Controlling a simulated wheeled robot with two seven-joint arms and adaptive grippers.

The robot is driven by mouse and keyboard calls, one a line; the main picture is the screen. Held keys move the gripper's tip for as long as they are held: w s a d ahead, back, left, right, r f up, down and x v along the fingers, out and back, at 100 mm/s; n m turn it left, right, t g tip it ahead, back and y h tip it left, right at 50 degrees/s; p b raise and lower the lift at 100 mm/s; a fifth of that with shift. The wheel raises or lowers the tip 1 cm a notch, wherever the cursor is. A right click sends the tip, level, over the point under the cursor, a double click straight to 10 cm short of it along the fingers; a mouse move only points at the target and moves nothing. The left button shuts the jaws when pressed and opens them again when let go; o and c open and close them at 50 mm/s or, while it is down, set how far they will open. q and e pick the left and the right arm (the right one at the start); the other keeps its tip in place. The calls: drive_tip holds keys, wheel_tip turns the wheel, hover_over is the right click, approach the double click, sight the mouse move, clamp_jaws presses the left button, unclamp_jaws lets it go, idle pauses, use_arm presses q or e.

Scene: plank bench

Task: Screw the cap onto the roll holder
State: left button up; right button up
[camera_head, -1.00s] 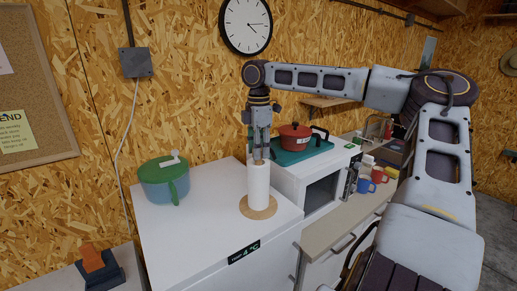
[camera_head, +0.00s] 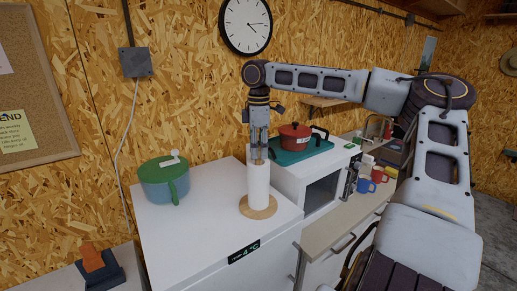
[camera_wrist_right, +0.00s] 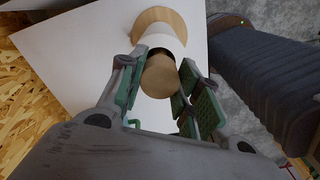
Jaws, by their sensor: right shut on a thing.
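The roll holder stands upright on the white fridge top, with a white paper roll (camera_head: 259,186) around it and a round wooden base (camera_head: 258,207) below. My right gripper (camera_head: 258,158) points straight down over the top of the roll. It is shut on the wooden cap, which shows as a round disc (camera_wrist_right: 160,76) between the green-padded fingers in the wrist view. The cap sits in line with the roll top. I cannot tell whether its thread is engaged, as the fingers and cap hide the joint. My left gripper is not in view.
A blue pot with a green lid (camera_head: 164,178) stands left on the fridge top (camera_head: 215,215). A red pot (camera_head: 295,135) sits on a teal mat on the microwave (camera_head: 318,170) close behind the roll. Mugs (camera_head: 366,185) stand further right.

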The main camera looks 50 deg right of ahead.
drive_tip(key=shift+m, duration=1.4)
drive_tip(key=shift+m, duration=0.4)
drive_tip(key=shift+m, duration=1)
drive_tip(key=shift+m, duration=0.4)
drive_tip(key=shift+m, duration=1.1)
drive_tip(key=shift+m, duration=1.4)
